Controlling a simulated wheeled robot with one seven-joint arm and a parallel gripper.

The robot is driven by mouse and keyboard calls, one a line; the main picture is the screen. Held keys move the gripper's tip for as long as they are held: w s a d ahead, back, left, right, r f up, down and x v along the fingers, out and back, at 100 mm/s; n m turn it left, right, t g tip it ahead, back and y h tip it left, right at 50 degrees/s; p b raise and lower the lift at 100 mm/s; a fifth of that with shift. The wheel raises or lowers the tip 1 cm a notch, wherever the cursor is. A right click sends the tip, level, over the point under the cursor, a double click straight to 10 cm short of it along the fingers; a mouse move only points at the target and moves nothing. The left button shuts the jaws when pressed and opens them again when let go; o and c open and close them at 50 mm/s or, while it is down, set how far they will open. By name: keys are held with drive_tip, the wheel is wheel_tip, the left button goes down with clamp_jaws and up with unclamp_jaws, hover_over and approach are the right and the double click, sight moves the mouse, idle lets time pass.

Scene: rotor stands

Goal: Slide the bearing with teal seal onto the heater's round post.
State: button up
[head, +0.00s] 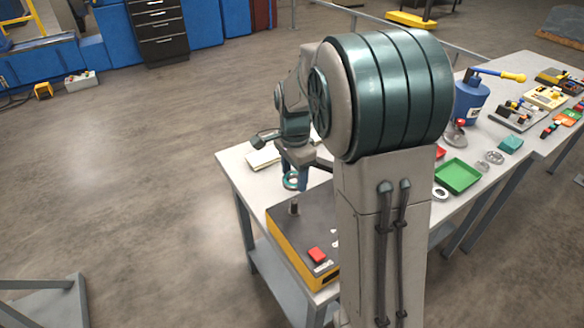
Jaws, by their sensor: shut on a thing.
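The heater (282,262) is a box with yellow sides and a dark top near the table's front end, with a red button on it. Its round post (294,206) stands upright near the heater's back left. My gripper (296,182) points down just above the post. It is shut on the bearing with teal seal (289,181), a small ring that hangs tilted in the fingers. The bearing appears above the post and apart from it. The fingertips are small and partly hidden. My arm covers the heater's right part.
The pale table (234,158) carries a green tray (457,176), loose rings (494,157) and a blue container (469,101) behind my arm. A pale flat object (263,158) lies at the back left. A second table (530,65) with fixtures stands farther right.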

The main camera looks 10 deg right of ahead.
drive_tip(key=b, duration=0.4)
hover_over(294, 201)
drive_tip(key=shift+f, duration=2.45)
drive_tip(key=shift+f, duration=0.2)
drive_tip(key=shift+f, duration=0.3)
drive_tip(key=shift+f, duration=0.2)
drive_tip(key=shift+d+f+b, duration=0.1)
drive_tip(key=shift+f+b, duration=0.3)
drive_tip(key=shift+b, duration=0.1)
drive_tip(key=shift+f, duration=0.15)
drive_tip(key=shift+f+b, duration=1.05)
drive_tip(key=shift+f, duration=0.3)
drive_tip(key=shift+f, duration=0.2)
drive_tip(key=shift+f+b, duration=0.25)
drive_tip(key=shift+b, duration=0.05)
